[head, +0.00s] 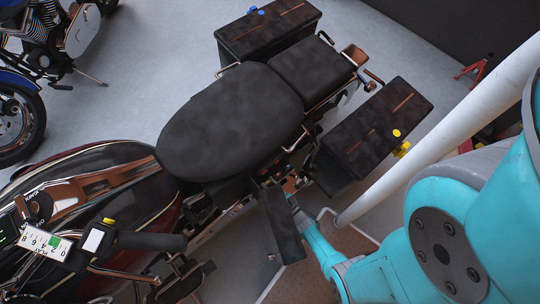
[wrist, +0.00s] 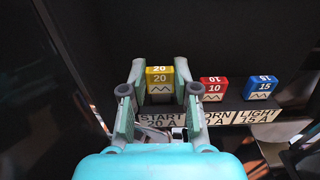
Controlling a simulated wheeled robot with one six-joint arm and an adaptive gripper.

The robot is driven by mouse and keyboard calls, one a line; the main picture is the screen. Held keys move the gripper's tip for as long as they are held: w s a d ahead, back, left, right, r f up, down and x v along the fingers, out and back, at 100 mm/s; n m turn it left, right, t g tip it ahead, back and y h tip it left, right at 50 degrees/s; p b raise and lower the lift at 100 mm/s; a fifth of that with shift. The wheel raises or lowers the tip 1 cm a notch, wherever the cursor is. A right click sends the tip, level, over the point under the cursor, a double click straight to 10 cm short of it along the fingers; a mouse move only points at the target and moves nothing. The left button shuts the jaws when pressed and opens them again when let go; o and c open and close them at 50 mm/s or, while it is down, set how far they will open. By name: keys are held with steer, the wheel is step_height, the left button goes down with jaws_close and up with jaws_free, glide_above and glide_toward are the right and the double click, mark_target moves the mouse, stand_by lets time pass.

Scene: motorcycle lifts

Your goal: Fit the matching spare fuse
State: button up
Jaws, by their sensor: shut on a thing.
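In the wrist view a yellow fuse (wrist: 159,80) marked 20 stands upright behind the label START 20 A (wrist: 161,119). My gripper (wrist: 160,88) is shut on it, one finger at each side. The yellow fuse appears larger and higher in the picture than its neighbours; I cannot tell how deep it sits. A red fuse (wrist: 214,89) marked 10 stands behind the partly hidden HORN label (wrist: 216,119). A blue fuse (wrist: 261,87) marked 15 stands behind the LIGHT 15 A label (wrist: 258,117). In the head view my gripper's tips are hidden beside the motorcycle, below the seat (head: 230,120).
A dark hanging panel (head: 280,222) is close beside my arm. The right pannier (head: 375,130) carries small yellow pieces (head: 402,149); the left pannier (head: 268,28) has a blue piece (head: 257,11). A white post (head: 440,130) stands near my arm.

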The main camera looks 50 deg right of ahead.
steer(key=shift+f, duration=0.65)
stand_by(0.7)
steer(key=o, duration=0.8)
steer(key=shift+o, duration=0.2)
steer(key=v, duration=0.7)
steer(key=shift+s, duration=0.2)
steer(key=shift+s, duration=0.1)
stand_by(0.4)
